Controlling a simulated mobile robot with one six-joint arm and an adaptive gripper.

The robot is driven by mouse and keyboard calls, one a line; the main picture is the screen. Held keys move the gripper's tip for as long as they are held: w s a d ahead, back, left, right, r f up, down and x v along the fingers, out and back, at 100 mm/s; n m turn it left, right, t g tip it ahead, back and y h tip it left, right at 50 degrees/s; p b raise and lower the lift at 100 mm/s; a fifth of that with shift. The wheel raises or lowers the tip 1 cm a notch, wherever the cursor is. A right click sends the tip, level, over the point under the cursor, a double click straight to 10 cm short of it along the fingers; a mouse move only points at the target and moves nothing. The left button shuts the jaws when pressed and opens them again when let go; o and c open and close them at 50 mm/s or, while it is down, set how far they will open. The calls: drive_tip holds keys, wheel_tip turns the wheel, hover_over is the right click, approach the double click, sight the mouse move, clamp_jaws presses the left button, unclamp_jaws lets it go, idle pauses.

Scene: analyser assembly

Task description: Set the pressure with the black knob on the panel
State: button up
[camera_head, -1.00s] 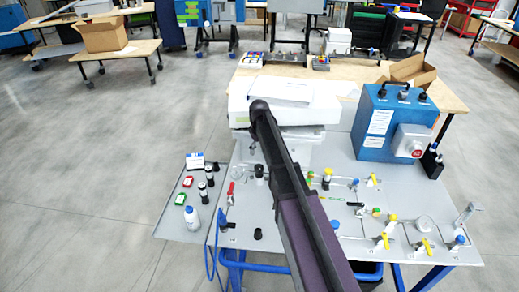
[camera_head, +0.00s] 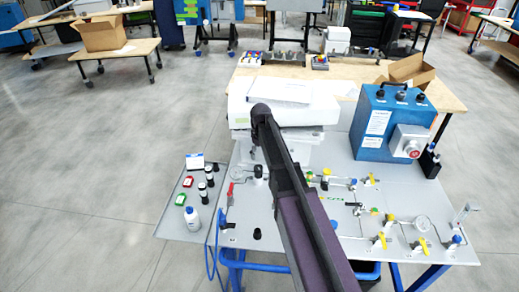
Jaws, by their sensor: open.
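The grey panel (camera_head: 285,235) lies below my arm, with valves, gauges and tubing on it. A black knob (camera_head: 258,171) stands upright on its left part, just left of my arm. Another black knob (camera_head: 257,233) is nearer the front edge. I cannot tell which of them sets the pressure. My arm crosses the panel from the bottom and hides its middle. Only a small dark part of my gripper (camera_head: 253,151) shows beside the far end of the arm, above and apart from the rear black knob. It is open; its fingertips are not clear.
A blue box (camera_head: 378,146) with a grey-and-red socket stands at the back right. A white device (camera_head: 240,108) is behind the panel.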

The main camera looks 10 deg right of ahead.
drive_tip(key=s+f+m+b, duration=0.3)
drive_tip(key=s+f+b, duration=0.2)
drive_tip(key=s, duration=0.8)
drive_tip(key=s+d+f+m+b, duration=0.1)
drive_tip(key=s+f+b, duration=0.4)
drive_tip(key=s, duration=0.7)
drive_tip(key=shift+s+f+m+b, duration=0.35)
drive_tip(key=shift+f+m, duration=0.15)
drive_tip(key=shift+m, duration=0.4)
idle(2.3)
drive_tip(key=shift+c, duration=0.2)
